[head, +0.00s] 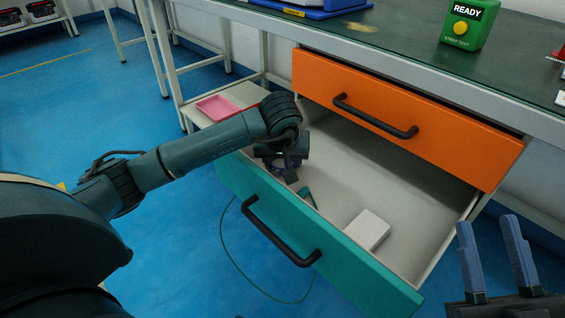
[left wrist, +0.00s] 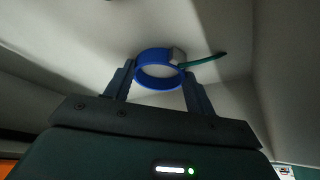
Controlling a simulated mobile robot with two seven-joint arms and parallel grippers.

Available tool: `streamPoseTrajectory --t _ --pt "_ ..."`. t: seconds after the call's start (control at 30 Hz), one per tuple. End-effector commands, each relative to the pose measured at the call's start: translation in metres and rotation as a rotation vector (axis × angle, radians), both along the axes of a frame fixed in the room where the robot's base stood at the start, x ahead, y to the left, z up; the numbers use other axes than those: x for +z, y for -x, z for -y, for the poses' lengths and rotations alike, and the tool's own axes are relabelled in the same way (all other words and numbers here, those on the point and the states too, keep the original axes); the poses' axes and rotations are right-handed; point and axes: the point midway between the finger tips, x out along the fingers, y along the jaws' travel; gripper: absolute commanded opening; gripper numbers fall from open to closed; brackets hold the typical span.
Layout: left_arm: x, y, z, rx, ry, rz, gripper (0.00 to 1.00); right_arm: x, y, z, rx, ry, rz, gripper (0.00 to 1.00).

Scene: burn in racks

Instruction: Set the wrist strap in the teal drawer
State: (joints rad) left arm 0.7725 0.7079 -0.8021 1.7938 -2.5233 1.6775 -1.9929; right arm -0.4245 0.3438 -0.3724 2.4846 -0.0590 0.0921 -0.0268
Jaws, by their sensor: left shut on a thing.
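The wrist strap (left wrist: 153,56) is a blue band with a grey snap and a teal cord end, seen in the left wrist view between my left gripper's fingers. My left gripper (head: 286,172) is shut on the band, inside the open teal drawer (head: 345,262) near its left end. In the head view the gripper mostly hides the band. A teal piece (head: 307,197) shows beside it, and a thin green cord (head: 224,240) loops down outside the drawer front. My right gripper (head: 490,230) is open and empty at the lower right.
A white box (head: 368,230) lies in the drawer to the right; the floor between is bare. The orange drawer (head: 390,115) is above, beneath the bench top (head: 400,50). A green READY tester (head: 468,25) stands on the bench. A pink tray (head: 217,107) sits on a low shelf at left.

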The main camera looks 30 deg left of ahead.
Motion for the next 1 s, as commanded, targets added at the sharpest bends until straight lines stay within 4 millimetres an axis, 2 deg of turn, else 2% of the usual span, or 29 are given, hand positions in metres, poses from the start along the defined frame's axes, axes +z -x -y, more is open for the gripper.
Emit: streamPoseTrajectory --t 0.33,0.37,0.6,0.87,1.0 --pt "-0.003 -0.001 0.000 0.000 0.000 0.003 0.32 0.002 0.000 0.000 0.001 0.001 0.020 0.35" --pt "-0.003 -0.001 0.000 0.000 0.000 0.003 0.56 0.003 0.000 0.000 0.000 0.002 0.026 0.35" --pt "-0.003 -0.001 0.000 0.000 0.000 0.003 0.75 0.004 0.000 0.000 0.000 0.001 0.026 0.35" --pt "-0.001 -0.001 0.000 0.000 0.000 0.002 0.77 0.004 0.000 0.000 0.000 0.002 0.025 0.35" --pt "0.011 0.002 0.001 -0.001 -0.001 0.005 0.77 0.007 -0.001 0.000 0.001 0.002 0.001 0.35"
